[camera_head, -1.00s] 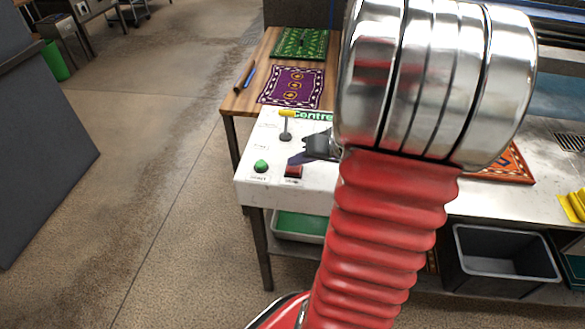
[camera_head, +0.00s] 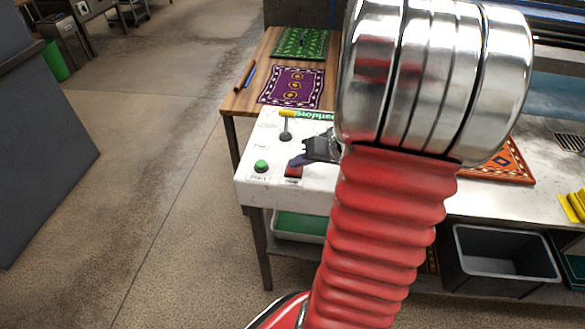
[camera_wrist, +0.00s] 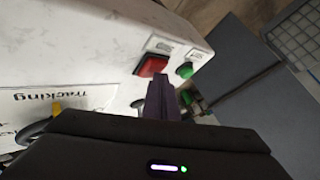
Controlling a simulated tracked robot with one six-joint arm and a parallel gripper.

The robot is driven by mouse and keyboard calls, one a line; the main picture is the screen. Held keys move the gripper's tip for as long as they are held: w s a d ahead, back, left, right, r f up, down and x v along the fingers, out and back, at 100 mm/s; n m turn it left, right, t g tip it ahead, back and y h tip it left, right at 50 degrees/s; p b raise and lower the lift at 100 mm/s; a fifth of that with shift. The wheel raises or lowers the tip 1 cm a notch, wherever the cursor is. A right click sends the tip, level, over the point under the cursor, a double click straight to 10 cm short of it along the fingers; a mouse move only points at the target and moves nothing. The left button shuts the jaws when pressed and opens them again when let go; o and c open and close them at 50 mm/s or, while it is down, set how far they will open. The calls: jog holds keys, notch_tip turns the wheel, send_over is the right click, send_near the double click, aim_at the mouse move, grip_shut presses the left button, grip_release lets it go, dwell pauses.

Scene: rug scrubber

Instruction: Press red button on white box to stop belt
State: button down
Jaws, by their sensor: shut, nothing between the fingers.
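The white box (camera_head: 262,187) stands at the front left end of the bench. The red button (camera_head: 293,172) is on its top, near the front edge; it also shows in the wrist view (camera_wrist: 153,65). My gripper (camera_head: 297,161) is shut and empty, its dark purple fingertips right at the far edge of the red button. In the wrist view, my gripper's tips (camera_wrist: 161,78) reach the button's near edge; I cannot tell if they touch it. The green button (camera_head: 261,166) is left of the red one. The belt is not clearly visible.
A purple rug (camera_head: 292,86) and a green rug (camera_head: 300,43) lie on the wooden table. My arm hides the middle of the bench.

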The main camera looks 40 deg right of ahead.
aim_at(297, 170)
jog(key=shift+r, duration=0.95)
jog(key=shift+r, duration=0.1)
notch_tip(297, 170, up, 5)
jog(key=shift+f, duration=0.1)
dwell(0.5)
jog(key=shift+a, duration=0.1)
dwell(0.7)
jog(key=s+a+r+n+g, duration=0.1)
jog(key=s+a+r+n, duration=0.1)
jog(key=a, duration=0.7)
jog(key=s+a+r+n+g+h, duration=0.1)
jog(key=s+a, duration=0.3)
jog(key=a, duration=0.5)
jog(key=s+a+r+n+g+h, duration=0.1)
jog(key=s+a+r+n, duration=0.2)
jog(key=a, duration=0.7)
jog(key=shift+r, duration=0.35)
